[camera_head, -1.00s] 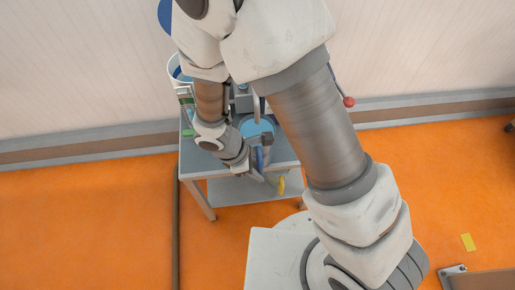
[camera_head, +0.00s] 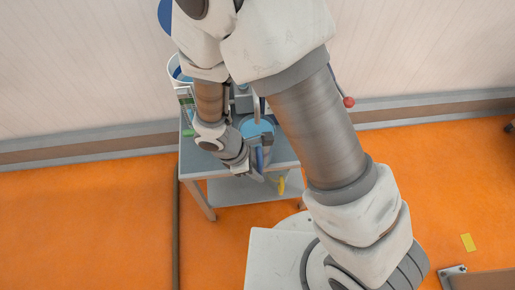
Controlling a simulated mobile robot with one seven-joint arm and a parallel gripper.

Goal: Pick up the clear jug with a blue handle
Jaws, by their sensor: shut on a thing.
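The clear jug (camera_head: 257,127) stands on the grey table, with a light blue round top showing. Its blue handle (camera_head: 260,158) faces the front of the table, toward my gripper (camera_head: 258,172). My gripper is at the front edge of the table and is shut on the blue handle. My arm hides part of the jug's left side. I cannot tell whether the jug touches the table top.
The grey table (camera_head: 285,155) has a lower shelf (camera_head: 235,190). A white bucket (camera_head: 176,68) stands behind my arm at the back left. A red ball on a rod (camera_head: 348,101) sticks out at the right. A yellow thing (camera_head: 281,186) is below the table's front edge.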

